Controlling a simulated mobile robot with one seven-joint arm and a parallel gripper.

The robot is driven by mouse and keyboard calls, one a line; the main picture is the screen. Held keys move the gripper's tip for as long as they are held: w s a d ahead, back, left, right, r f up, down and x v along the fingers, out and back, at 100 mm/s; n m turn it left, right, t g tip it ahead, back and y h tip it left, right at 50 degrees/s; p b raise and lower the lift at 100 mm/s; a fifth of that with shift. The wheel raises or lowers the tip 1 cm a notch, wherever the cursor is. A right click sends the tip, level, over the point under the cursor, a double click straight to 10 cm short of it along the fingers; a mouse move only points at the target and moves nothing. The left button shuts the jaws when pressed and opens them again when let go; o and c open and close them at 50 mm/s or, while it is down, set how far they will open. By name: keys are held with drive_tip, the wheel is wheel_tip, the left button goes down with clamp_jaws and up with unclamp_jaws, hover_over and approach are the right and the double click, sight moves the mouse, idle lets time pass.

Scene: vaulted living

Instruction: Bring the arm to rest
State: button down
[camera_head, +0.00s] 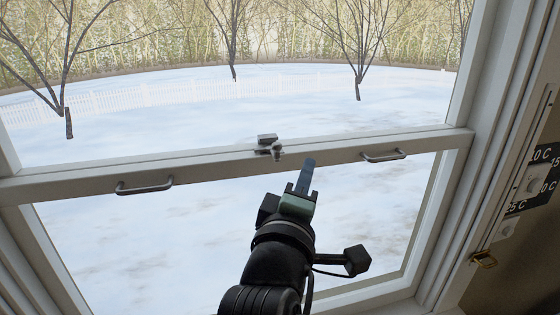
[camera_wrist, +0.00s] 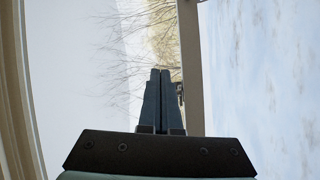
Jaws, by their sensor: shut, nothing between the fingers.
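My gripper (camera_head: 306,175) is in front of the lower pane of a white sash window, just below the meeting rail (camera_head: 220,160). Its fingers point up and are shut with nothing between them. The wrist view shows the two dark fingers (camera_wrist: 160,75) side by side, with the rail (camera_wrist: 190,60) to their right. A metal sash latch (camera_head: 269,147) sits on the rail, up and left of the fingertips. I see a small gap in the picture between fingertips and latch; whether they touch the rail is unclear.
Two metal pull handles, left (camera_head: 144,187) and right (camera_head: 383,156), are on the rail. The white window frame (camera_head: 480,160) rises at the right. A brass fitting (camera_head: 484,259) and a dark panel with white lettering (camera_head: 535,185) are beside it. Snow and trees lie outside.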

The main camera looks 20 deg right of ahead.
drive_tip(key=shift+s+d+r, duration=0.1)
drive_tip(key=shift+s, duration=0.1)
drive_tip(key=s+a+r+m+t+y+b, duration=0.4)
drive_tip(key=a+r, duration=0.4)
drive_tip(key=a, duration=0.2)
drive_tip(key=s+a+r+m+t+y+b, duration=0.4)
drive_tip(key=s+a+r+t+y+b, duration=0.1)
drive_tip(key=s+a+r+t+y, duration=0.1)
drive_tip(key=s+a+r+t, duration=0.1)
drive_tip(key=s+a+r, duration=0.1)
drive_tip(key=s+a, duration=0.1)
drive_tip(key=shift+s+a+r+t+y, duration=0.15)
drive_tip(key=shift+a+t+y, duration=0.25)
drive_tip(key=c, duration=1.6)
unclamp_jaws()
